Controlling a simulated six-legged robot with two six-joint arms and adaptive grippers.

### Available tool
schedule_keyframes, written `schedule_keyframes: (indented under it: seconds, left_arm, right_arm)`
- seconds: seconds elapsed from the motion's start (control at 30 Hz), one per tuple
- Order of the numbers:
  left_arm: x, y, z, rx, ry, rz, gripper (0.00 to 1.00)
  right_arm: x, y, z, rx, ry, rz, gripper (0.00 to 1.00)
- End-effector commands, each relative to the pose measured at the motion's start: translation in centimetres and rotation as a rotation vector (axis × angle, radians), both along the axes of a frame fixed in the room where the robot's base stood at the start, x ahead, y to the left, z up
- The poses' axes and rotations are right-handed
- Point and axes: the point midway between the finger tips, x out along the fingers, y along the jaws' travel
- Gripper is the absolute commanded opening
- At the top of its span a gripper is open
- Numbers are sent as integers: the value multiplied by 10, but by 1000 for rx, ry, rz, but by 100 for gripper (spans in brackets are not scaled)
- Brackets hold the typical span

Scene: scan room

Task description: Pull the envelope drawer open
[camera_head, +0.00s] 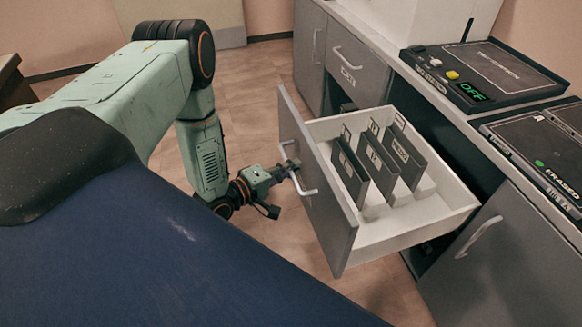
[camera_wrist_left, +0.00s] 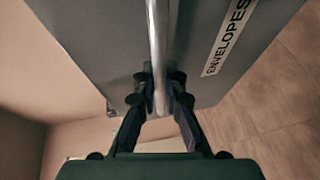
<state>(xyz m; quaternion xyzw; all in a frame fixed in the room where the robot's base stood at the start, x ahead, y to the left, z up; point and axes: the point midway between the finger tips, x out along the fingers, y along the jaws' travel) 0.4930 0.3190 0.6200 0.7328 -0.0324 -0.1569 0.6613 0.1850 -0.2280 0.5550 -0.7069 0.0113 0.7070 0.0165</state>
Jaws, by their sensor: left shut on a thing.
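The envelope drawer (camera_head: 420,215) stands pulled out from the cabinet, its white inside in full view. Several dark upright dividers with labels stand in it. Its grey front carries a light metal bar handle (camera_head: 298,180). My left gripper (camera_head: 290,170) is at that handle, on the outer side of the front. In the left wrist view my left gripper (camera_wrist_left: 160,90) has its fingers on both sides of the handle bar (camera_wrist_left: 156,40), shut on it. The label "ENVELOPES" (camera_wrist_left: 229,35) shows on the drawer front there. My right gripper is not in view.
On the counter stand a dark device (camera_head: 485,75) with a green "OFF" display and a second one (camera_head: 545,150) marked "ERASED". A shut drawer (camera_head: 355,65) lies farther back, a cabinet door (camera_head: 480,255) nearer. The tiled floor (camera_head: 260,90) beside the drawer is clear.

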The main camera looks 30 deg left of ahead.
Motion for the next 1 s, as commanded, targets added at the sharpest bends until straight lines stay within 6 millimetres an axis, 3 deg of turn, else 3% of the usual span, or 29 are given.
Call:
schedule_keyframes:
  seconds: [0.03, 0.07, 0.1, 0.33, 0.67, 1.0]
  left_arm:
    - [0, 0, 0, 0, 0, 1, 0]
    - [0, 0, 0, 0, 0, 1, 11]
    - [0, 0, 0, 0, 0, 1, 15]
    - [0, 0, 0, 0, 0, 0, 34]
    - [-2, 1, 0, -1, 1, 1, 34]
    - [-49, 16, 9, -2, 3, 8, 34]
  right_arm:
    - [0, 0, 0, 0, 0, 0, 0]
    - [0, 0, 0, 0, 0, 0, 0]
    - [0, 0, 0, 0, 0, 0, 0]
    - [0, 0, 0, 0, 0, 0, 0]
    - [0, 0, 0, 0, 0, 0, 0]
    - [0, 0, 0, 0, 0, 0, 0]
